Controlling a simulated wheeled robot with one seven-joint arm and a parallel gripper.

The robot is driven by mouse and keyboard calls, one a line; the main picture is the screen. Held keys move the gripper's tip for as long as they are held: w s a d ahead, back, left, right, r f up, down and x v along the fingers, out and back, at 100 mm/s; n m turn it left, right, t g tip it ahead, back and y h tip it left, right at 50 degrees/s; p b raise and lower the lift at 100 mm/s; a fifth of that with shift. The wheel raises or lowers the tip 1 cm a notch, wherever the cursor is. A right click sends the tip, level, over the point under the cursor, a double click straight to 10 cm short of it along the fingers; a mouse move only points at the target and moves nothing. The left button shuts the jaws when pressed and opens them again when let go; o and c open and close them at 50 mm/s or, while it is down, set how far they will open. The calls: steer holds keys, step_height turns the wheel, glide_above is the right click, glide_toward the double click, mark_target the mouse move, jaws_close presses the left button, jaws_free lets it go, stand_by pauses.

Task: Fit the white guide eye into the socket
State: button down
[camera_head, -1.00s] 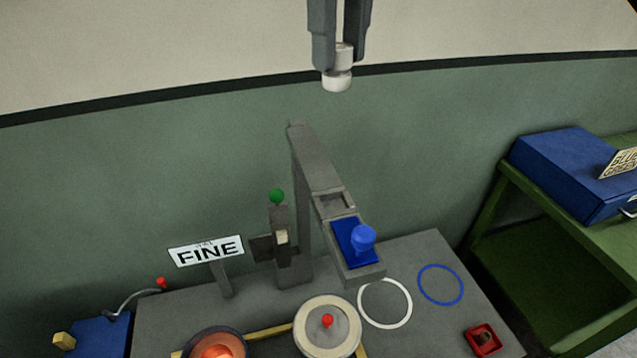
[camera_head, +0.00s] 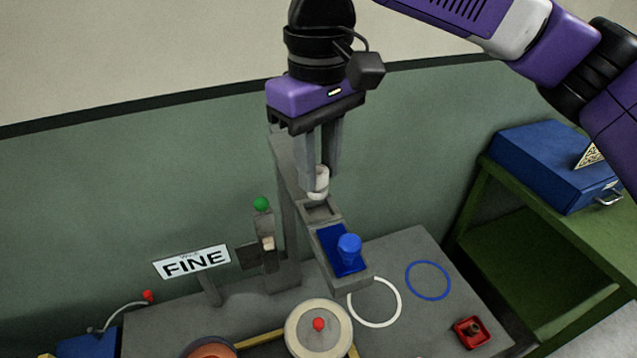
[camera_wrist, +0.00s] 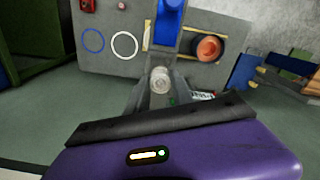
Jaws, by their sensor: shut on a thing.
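My gripper (camera_head: 319,172) points down and is shut on the white guide eye (camera_head: 318,186), whose lower end sticks out below the fingers. The guide eye also shows in the wrist view (camera_wrist: 160,78), seen from above. In the head view it hangs just above the empty square socket (camera_head: 320,209) on top of the grey arm of the stand (camera_head: 287,220). A small gap seems to show between them, though I cannot tell its depth. The blue guide eye (camera_head: 349,247) stands on its blue plate in front of that socket. In the wrist view the socket is hidden.
A "FINE" sign (camera_head: 192,263) and a post with a green ball (camera_head: 261,204) stand to the left. A pale spool (camera_head: 318,329) is in front. White (camera_head: 399,306) and blue rings (camera_head: 449,290) mark the bench, with a red tray (camera_head: 471,332) at right. A blue case (camera_head: 560,165) sits on a green table.

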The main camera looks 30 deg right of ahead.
mark_target(319, 189)
steer(key=shift+f, duration=2.05)
steer(key=shift+f, duration=0.1)
steer(key=c, duration=1.1)
jaws_free()
step_height(319, 189, up, 12)
steer(key=shift+r+b, duration=0.15)
steer(key=shift+b, duration=0.5)
